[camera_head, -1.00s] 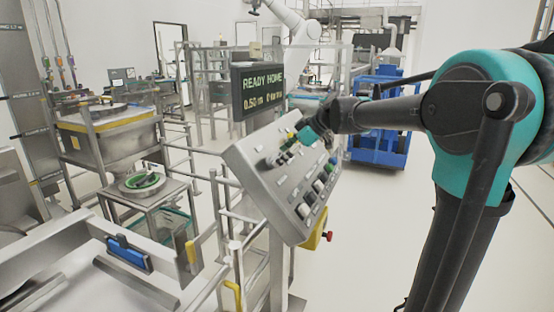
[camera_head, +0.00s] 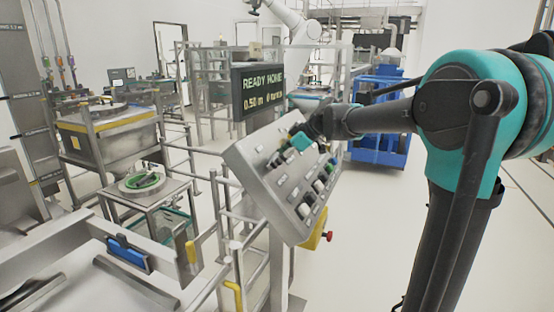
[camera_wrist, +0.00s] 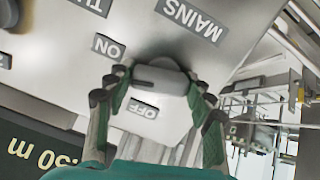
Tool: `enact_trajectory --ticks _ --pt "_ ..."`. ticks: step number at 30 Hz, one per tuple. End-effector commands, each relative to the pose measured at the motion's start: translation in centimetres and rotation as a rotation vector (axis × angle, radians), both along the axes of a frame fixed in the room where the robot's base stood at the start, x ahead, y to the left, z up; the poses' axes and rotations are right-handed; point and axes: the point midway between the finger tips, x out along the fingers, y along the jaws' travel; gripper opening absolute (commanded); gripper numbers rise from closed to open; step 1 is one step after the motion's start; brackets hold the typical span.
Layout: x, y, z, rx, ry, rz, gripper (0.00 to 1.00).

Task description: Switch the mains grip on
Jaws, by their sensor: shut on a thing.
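The mains grip (camera_wrist: 160,80) is a grey rotary bar on a round boss, below the MAINS label (camera_wrist: 192,16) in the wrist view. The ON label (camera_wrist: 109,47) lies to its upper left and the OFF label (camera_wrist: 143,109) just below it. The bar lies nearly level across the picture; I cannot tell which label it points to. My gripper (camera_wrist: 158,88) has one finger at each end of the bar and is shut on it. In the head view my gripper (camera_head: 301,141) is at the panel's upper part and hides the grip.
The tilted grey control panel (camera_head: 262,180) carries several other knobs and buttons close by. A display (camera_head: 258,92) reading READY HOME stands behind it. A yellow box with a red button (camera_head: 327,236) is below the panel.

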Motion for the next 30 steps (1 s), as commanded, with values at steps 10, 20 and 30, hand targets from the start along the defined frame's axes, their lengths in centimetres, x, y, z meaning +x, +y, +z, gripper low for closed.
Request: enact_trajectory --ticks 10,20,30 --pt "0.05 -0.07 -0.05 0.051 0.141 -0.127 0.24" --pt "0.02 -0.08 -0.07 0.073 0.202 -0.18 0.24" --pt "0.02 -0.08 -0.07 0.073 0.2 -0.18 0.74"
